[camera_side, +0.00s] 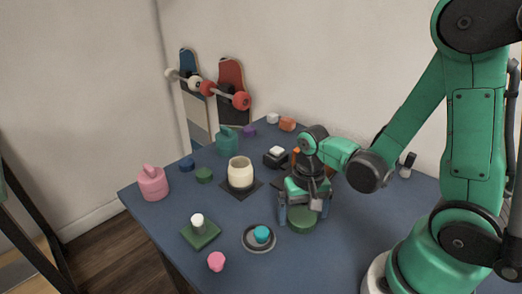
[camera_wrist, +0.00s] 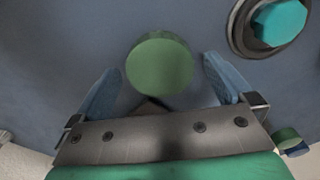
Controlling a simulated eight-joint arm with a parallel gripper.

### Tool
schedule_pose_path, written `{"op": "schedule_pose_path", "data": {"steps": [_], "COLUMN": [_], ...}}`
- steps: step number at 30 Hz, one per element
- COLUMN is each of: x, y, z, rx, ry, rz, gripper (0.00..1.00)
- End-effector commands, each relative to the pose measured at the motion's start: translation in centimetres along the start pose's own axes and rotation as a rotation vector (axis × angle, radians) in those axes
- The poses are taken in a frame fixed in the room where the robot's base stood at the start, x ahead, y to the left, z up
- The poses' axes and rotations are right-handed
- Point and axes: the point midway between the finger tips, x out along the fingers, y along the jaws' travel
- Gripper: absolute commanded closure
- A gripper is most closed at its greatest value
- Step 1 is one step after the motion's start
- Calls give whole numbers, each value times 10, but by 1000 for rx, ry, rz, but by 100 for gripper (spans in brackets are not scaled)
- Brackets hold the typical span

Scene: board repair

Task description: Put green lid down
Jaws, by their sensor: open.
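The green lid (camera_side: 302,222) is a round green disc on the blue table, below my gripper (camera_side: 303,212). It appears to rest on the table top. In the wrist view the green lid (camera_wrist: 159,62) lies between the tips of my two blue fingers. My gripper (camera_wrist: 161,66) is open, with a visible gap between each finger and the lid. The lid's far side is partly hidden by my gripper in the side view.
A grey dish (camera_side: 248,245) with a teal piece (camera_side: 262,233) stands left of the lid. A cream cup (camera_side: 240,172), a green square base (camera_side: 203,240), a pink piece (camera_side: 216,261) and a pink handled weight (camera_side: 153,186) stand farther left. The front right table is clear.

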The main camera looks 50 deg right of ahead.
Motion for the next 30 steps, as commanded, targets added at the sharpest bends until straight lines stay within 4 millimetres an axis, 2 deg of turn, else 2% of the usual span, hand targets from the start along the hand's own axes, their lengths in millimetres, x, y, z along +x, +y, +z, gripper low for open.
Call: {"op": "schedule_pose_path", "data": {"steps": [8, 30], "x": [-12, -104], "y": [0, 0], "z": [0, 0], "rx": [0, 0], "ry": [0, 0], "rz": [0, 0], "gripper": [0, 0]}}
